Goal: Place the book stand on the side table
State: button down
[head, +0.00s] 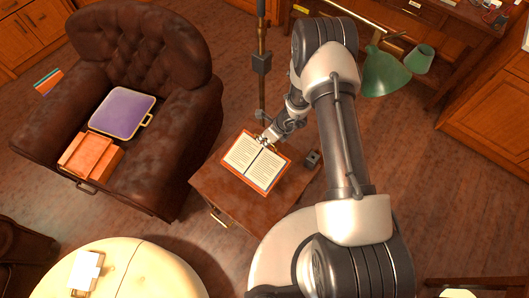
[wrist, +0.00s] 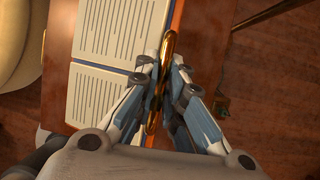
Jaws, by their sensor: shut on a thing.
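The book stand (head: 275,184), an orange-brown board bearing an open book with printed pages, is over the top of the wooden side table (head: 215,190). I cannot tell whether it touches the tabletop. In the wrist view the open pages of the book stand (wrist: 92,95) fill the upper left. My gripper (head: 265,140) is at the stand's far edge. In the wrist view my gripper (wrist: 166,75) is shut on the stand's brass handle (wrist: 160,85), which stands between the fingers. The stand's underside is hidden.
A small dark box (head: 312,158) sits at the table's right corner. A dark pole (head: 262,60) rises behind the table.

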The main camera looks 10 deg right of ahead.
aim_at(268, 148)
notch_tip(268, 148, down, 9)
jog(key=shift+r+b, duration=0.1)
jog(key=shift+b, duration=0.75)
jog(key=c, duration=1.7)
grip_release()
